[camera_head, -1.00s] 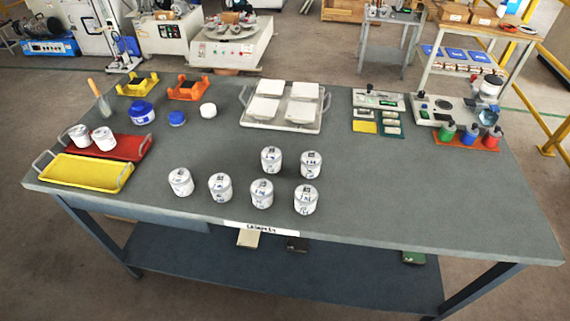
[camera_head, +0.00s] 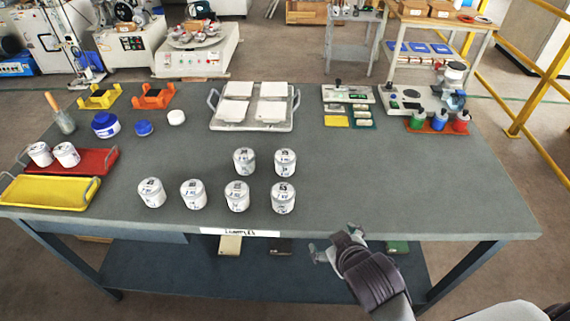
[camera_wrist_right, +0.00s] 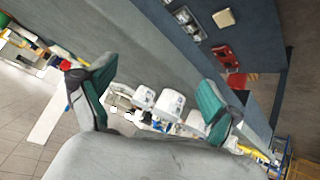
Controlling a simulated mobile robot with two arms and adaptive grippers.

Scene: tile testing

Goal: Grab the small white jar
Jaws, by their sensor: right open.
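The small white jar (camera_head: 176,117) stands on the grey table at the back left, to the right of a small blue jar (camera_head: 144,128). It is plain white and low. Several larger white labelled jars (camera_head: 237,196) stand nearer the front edge. My right gripper (camera_head: 331,243) is open and empty in front of the table's front edge, far to the right of and nearer than the small white jar. In the right wrist view its two green-padded fingers (camera_wrist_right: 157,75) are spread with nothing between them. My left gripper is not in view.
Red (camera_head: 99,160) and yellow (camera_head: 50,193) trays lie at the left. A metal tray with white tiles (camera_head: 252,127) stands at the back.

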